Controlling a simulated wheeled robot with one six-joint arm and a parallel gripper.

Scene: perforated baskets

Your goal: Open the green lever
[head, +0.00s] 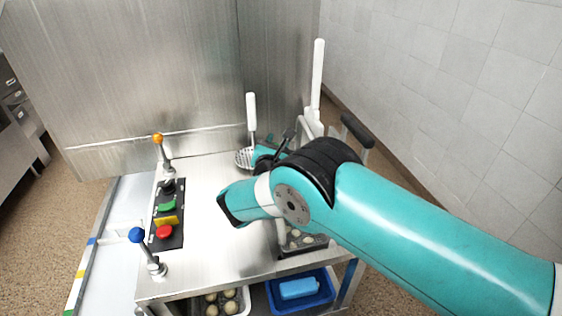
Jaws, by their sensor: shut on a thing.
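I see no green lever in the head view; a green button (167,207) is on the black panel. Two levers stand upright on the left of the steel table: one with an orange knob (158,138) at the back, one with a blue knob (136,235) at the front. My teal arm reaches in from the right and covers the table's right part. My gripper (283,143) seems to be the dark part behind my arm, right of the skimmer. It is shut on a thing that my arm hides.
A yellow button (165,221) and a red button (164,231) share the panel. A white-handled skimmer (251,112) stands at the back. A dark tray of pale round items (304,240) is under my arm. A blue bin (284,303) is below. The table's middle (212,225) is clear.

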